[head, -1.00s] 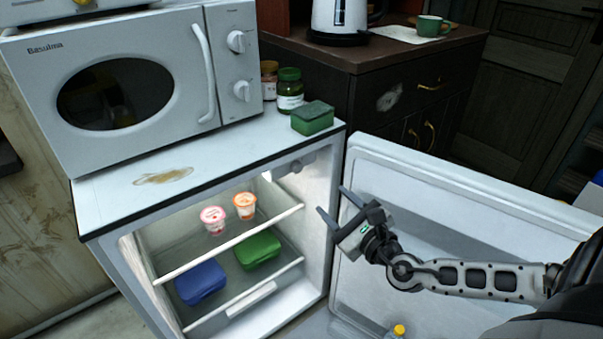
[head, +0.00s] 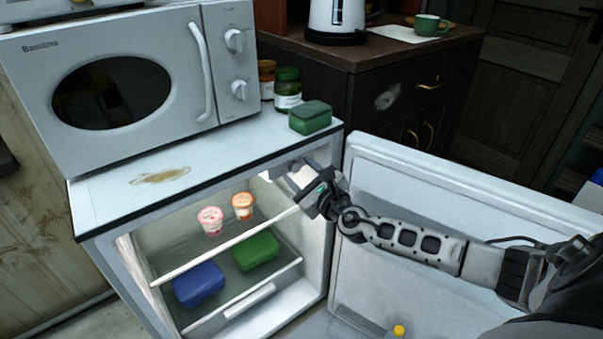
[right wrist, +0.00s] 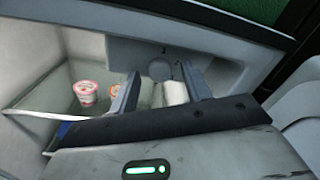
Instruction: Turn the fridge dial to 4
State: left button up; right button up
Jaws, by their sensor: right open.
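The small fridge (head: 205,148) stands open, with its door (head: 440,200) swung out to the right. In the right wrist view, the round grey fridge dial (right wrist: 160,69) sits on a grey housing (right wrist: 135,52) under the fridge top. Its numbers and setting cannot be read. My right gripper (head: 292,173) is inside the upper right of the opening. In the right wrist view the gripper (right wrist: 160,76) is open and empty, its two fingers on either side of the dial in the picture. Contact cannot be told. In the head view the gripper largely hides the dial. My left gripper is not in view.
Inside are a pink cup (head: 210,220), an orange cup (head: 243,206), a blue box (head: 198,285) and a green box (head: 256,250) on shelves. A microwave (head: 120,85), jars (head: 288,90) and a dark green box (head: 310,117) stand on top. The door is close to my right arm.

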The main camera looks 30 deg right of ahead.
jog(key=c, duration=1)
jog(key=m, duration=0.4)
jog(key=shift+b, duration=0.3)
jog(key=m, duration=0.2)
jog(key=shift+r+m, duration=0.1)
jog(key=shift+m, duration=0.2)
jog(key=m, duration=0.3)
jog(key=shift+r+g+y, duration=0.1)
jog(key=shift+g+y, duration=0.2)
jog(key=shift+g, duration=0.1)
jog(key=shift+m, duration=1.1)
